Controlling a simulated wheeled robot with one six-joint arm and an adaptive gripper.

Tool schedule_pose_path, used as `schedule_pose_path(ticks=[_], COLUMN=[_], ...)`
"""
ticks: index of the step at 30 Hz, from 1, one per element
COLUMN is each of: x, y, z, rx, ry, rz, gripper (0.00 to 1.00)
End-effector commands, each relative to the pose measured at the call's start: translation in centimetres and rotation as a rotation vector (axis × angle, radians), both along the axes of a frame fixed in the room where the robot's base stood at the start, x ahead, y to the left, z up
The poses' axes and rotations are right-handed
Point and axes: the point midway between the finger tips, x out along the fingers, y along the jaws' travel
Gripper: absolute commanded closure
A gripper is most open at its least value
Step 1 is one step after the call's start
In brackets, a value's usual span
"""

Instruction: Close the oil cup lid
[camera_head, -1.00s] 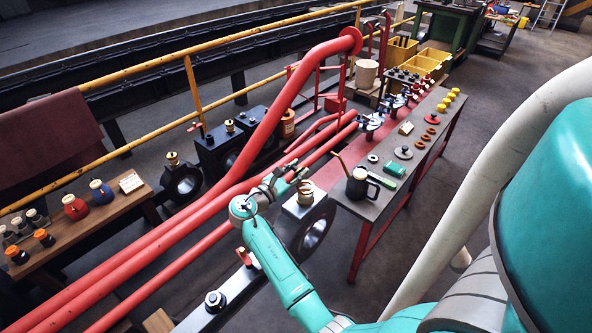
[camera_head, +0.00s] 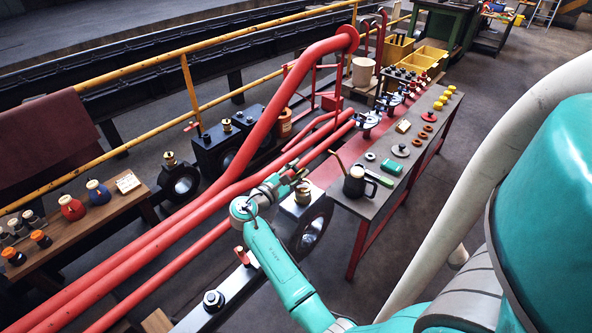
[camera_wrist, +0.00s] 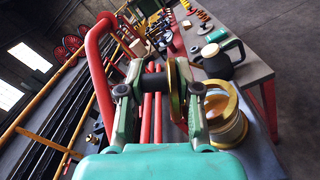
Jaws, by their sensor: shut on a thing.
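The oil cup (camera_head: 302,195) is a small brass cup on a dark round fitting between the red pipes and the workbench. In the wrist view the cup (camera_wrist: 232,128) is at the right, with a brass rim and a clear body. Its lid (camera_wrist: 177,90) appears as a brass disc standing on edge, swung up from the cup. My gripper (camera_wrist: 165,82) is shut on the lid, with the disc between its fingers. In the head view my gripper (camera_head: 287,170) is just above and left of the cup, and the lid is hard to make out.
A black oil can (camera_head: 356,184) stands at the near end of the workbench (camera_head: 371,206), beside a green item (camera_head: 391,167). Thick red pipes (camera_head: 195,212) run close on the left. A wooden table (camera_head: 110,207) with several coloured containers is at far left.

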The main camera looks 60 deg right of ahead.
Motion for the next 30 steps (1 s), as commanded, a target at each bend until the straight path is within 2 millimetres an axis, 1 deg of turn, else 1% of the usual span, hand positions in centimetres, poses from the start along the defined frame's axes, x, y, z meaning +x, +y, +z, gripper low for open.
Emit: schedule_pose_path(ticks=[30], x=[-1.1], y=[0.3], z=[-0.4], rx=[-0.067], ry=[-0.277], rz=[0.004], gripper=[1.00])
